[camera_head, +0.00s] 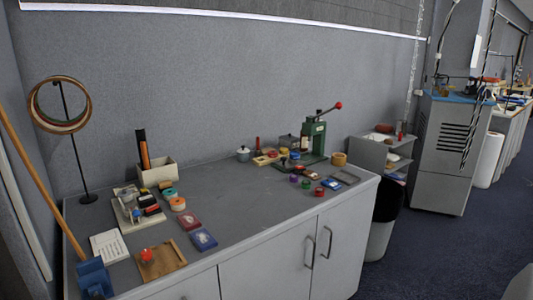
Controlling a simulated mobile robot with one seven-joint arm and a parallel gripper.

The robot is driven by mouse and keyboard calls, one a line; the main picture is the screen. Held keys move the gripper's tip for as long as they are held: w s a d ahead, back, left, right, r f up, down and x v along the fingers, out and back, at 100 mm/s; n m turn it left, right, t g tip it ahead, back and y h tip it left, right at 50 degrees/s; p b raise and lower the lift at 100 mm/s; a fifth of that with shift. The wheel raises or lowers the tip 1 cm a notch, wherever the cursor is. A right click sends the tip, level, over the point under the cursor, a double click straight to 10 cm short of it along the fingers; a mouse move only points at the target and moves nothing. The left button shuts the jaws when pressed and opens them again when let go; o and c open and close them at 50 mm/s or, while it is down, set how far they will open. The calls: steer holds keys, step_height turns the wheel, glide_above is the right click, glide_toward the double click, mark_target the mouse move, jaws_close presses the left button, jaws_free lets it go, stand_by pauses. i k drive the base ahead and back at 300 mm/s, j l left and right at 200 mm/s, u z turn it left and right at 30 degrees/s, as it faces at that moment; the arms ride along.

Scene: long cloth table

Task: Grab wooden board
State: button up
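A brown wooden board (168,262) lies flat near the front left edge of the grey cabinet top (240,205). A small red object (146,255) sits on or against its left part. A second, lighter wooden piece (265,159) lies at the back near the green press, with small items on it. My gripper is not in view, so its state and what it may hold are not shown.
A blue block (94,277) with a long wooden pole (40,182) stands left of the board. A white keypad-like card (109,246) and red and blue packets (203,240) lie nearby. A green press (313,137) stands at the back right. The middle top is clear.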

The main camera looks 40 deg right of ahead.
mark_target(264, 151)
steer(key=i+l, duration=0.1)
steer(key=l, duration=1.45)
steer(key=i+l, duration=0.15)
steer(key=l, duration=1.35)
steer(key=i+l, duration=0.15)
steer(key=l, duration=0.6)
steer(key=i+l, duration=0.65)
steer(key=i, duration=0.25)
